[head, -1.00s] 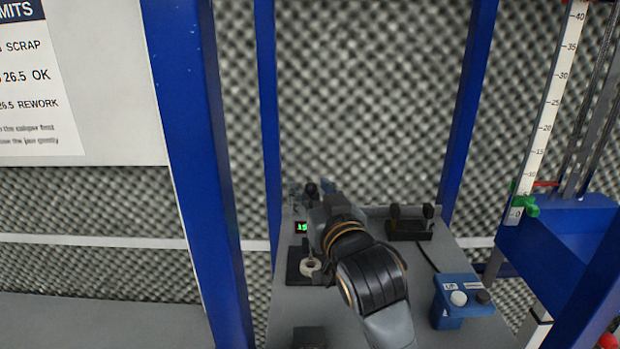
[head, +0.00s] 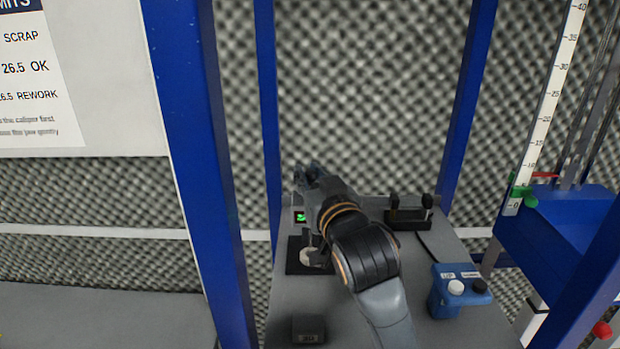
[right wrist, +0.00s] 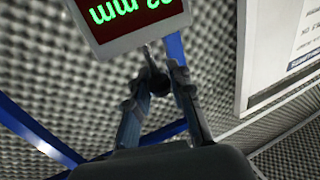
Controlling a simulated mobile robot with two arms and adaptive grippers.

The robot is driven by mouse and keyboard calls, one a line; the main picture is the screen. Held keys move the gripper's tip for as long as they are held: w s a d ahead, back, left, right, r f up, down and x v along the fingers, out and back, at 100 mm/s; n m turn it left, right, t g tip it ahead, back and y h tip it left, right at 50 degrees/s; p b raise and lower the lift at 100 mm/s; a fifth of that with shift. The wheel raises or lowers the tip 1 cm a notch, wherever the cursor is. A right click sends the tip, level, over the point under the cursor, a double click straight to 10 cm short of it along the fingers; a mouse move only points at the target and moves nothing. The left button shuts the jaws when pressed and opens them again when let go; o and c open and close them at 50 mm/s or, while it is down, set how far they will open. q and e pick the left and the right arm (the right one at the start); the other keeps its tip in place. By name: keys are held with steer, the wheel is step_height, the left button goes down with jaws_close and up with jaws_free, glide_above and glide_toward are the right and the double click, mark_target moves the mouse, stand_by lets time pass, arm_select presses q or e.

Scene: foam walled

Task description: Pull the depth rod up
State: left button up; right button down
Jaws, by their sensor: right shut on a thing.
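My right gripper (head: 307,172) is above the small bench. In the right wrist view its two fingers (right wrist: 160,85) are closed on the dark round knob (right wrist: 158,83) of the depth rod. The rod itself is mostly hidden behind the gripper in the head view. A digital readout (right wrist: 135,12) with green digits sits close beside the knob; it shows upside down in the right wrist view with "mm" legible. In the head view the readout (head: 300,217) is partly covered. A pale round part (head: 310,257) lies on a black base (head: 295,266) below the gripper. My left gripper is not in view.
A black fixture with two posts (head: 407,215) stands at the bench's back right. A blue button box (head: 460,290) is at the right and a dark block (head: 308,328) at the front. Blue uprights (head: 205,170) flank the bench. A blue machine with a white scale (head: 548,100) stands right.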

step_height(320, 180, up, 3)
steer(key=shift+w+r, duration=0.1)
steer(key=shift+r, duration=0.05)
steer(key=shift+w+a, duration=0.1)
steer(key=shift+w, duration=0.05)
steer(key=c, duration=1.7)
jaws_free()
steer(key=shift+c, duration=0.2)
steer(key=o, duration=0.6)
steer(key=shift+s, duration=0.3)
steer(key=shift+s+d+r, duration=0.1)
steer(key=shift+s+d, duration=0.05)
steer(key=shift+d, duration=0.05)
steer(key=v, duration=1.2)
